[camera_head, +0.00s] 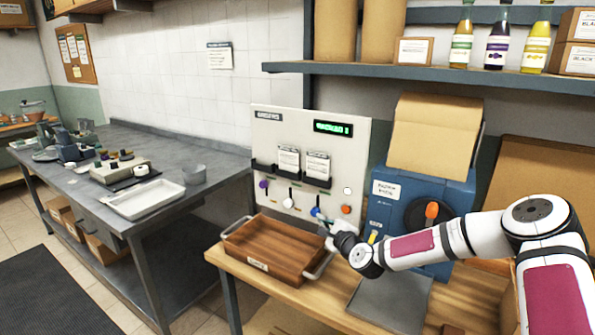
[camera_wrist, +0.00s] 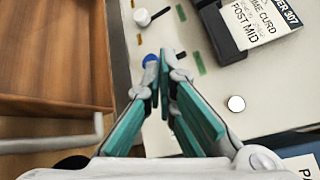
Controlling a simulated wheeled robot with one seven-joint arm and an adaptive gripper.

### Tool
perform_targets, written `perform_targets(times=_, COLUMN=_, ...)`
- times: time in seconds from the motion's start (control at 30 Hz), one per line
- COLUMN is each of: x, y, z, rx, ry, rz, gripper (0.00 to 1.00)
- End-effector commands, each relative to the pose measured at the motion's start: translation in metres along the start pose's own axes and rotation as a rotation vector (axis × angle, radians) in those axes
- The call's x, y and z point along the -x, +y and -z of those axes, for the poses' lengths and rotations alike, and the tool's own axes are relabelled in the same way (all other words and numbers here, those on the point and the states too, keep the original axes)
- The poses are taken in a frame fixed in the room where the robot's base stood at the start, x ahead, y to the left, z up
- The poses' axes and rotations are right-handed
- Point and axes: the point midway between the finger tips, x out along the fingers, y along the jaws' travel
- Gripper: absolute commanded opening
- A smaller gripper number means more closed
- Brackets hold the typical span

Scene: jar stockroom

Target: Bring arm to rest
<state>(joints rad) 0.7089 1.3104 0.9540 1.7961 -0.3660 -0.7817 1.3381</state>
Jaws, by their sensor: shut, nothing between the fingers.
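My arm (camera_head: 411,246) reaches in from the right in the head view, over the front of the blue machine. My gripper (camera_head: 325,226) is small there, in front of the lower right of the upright panel (camera_head: 346,157). In the wrist view my gripper (camera_wrist: 166,66) is shut and empty, its teal-padded fingers meeting at the tips. A blue knob (camera_wrist: 151,59) on the panel shows just beyond the fingertips. I cannot tell whether they touch it. The blue knob also shows in the head view (camera_head: 315,212), close to the gripper.
A wooden tray (camera_head: 238,246) with metal handles sits left of my gripper. The blue machine (camera_head: 458,193) with an orange-handled dial stands behind my arm. A shelf (camera_head: 400,72) with bottles runs above. The steel counter (camera_head: 215,164) at left holds a white tray (camera_head: 145,199).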

Motion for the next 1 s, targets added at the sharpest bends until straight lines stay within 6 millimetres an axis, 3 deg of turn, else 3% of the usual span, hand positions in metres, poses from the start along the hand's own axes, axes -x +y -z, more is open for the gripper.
perform_targets(times=0.03, x=0.003, y=0.0, z=-0.017, rx=0.086, ry=-0.023, rz=-0.048, gripper=0.0)
perform_targets(times=0.2, x=0.023, y=0.012, z=-0.053, rx=0.378, ry=-0.076, rz=-0.226, gripper=0.0)
perform_targets(times=0.47, x=0.073, y=0.012, z=-0.082, rx=0.798, ry=-0.119, rz=-0.467, gripper=0.0)
perform_targets(times=0.77, x=0.151, y=-0.019, z=-0.098, rx=1.202, ry=-0.116, rz=-0.704, gripper=0.0)
perform_targets(times=1.0, x=0.229, y=-0.057, z=-0.11, rx=1.44, ry=-0.093, rz=-0.865, gripper=0.0)
